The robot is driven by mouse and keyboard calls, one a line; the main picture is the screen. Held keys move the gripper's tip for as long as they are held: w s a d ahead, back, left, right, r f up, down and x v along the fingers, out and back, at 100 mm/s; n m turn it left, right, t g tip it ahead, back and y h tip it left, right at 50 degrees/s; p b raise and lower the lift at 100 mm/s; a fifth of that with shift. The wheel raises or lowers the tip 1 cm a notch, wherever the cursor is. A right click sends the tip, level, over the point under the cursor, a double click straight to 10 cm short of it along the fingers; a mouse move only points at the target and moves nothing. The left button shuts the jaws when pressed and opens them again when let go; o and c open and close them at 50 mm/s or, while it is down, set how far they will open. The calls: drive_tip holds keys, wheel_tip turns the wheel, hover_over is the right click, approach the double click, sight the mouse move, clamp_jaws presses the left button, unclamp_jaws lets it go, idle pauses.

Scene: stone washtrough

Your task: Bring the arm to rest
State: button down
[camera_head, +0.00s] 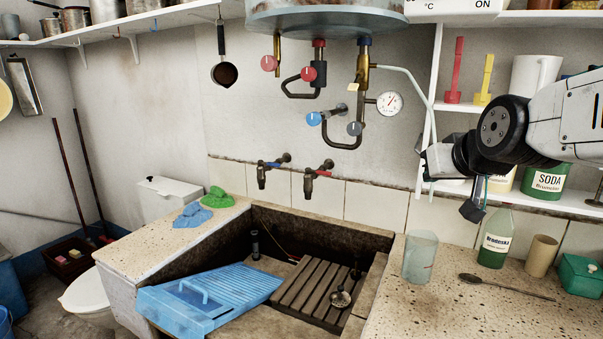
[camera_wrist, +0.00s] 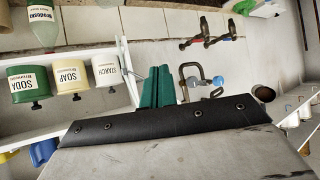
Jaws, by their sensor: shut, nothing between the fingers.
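My arm (camera_head: 505,128) reaches in from the right in the head view, above the right-hand counter and in front of the shelves. Its end hangs in the air, clear of the glass and bottle below. In the wrist view my gripper (camera_wrist: 158,75) shows its two dark green fingers close together, shut with nothing between them. The fingertips are hard to make out in the head view. The wrist view looks upside down at the shelf jars and the taps.
The stone trough (camera_head: 378,275) holds a slatted wooden rack (camera_head: 310,288) and a tilted blue washboard (camera_head: 210,298). A glass (camera_head: 420,257), green bottle (camera_head: 495,240) and spoon (camera_head: 505,287) are on the counter. A boiler (camera_head: 325,15) with pipes and a gauge hangs left of my arm.

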drive_tip(key=s+d+f+g, duration=0.1)
drive_tip(key=s+f+g, duration=0.4)
drive_tip(key=s, duration=0.8)
drive_tip(key=s+f+g, duration=0.5)
drive_tip(key=s+f, duration=0.2)
drive_tip(key=s, duration=0.6)
drive_tip(key=shift+s+d+f+m+h, duration=0.15)
drive_tip(key=shift+s+d+m+h, duration=0.15)
drive_tip(key=shift+s+d+h, duration=0.1)
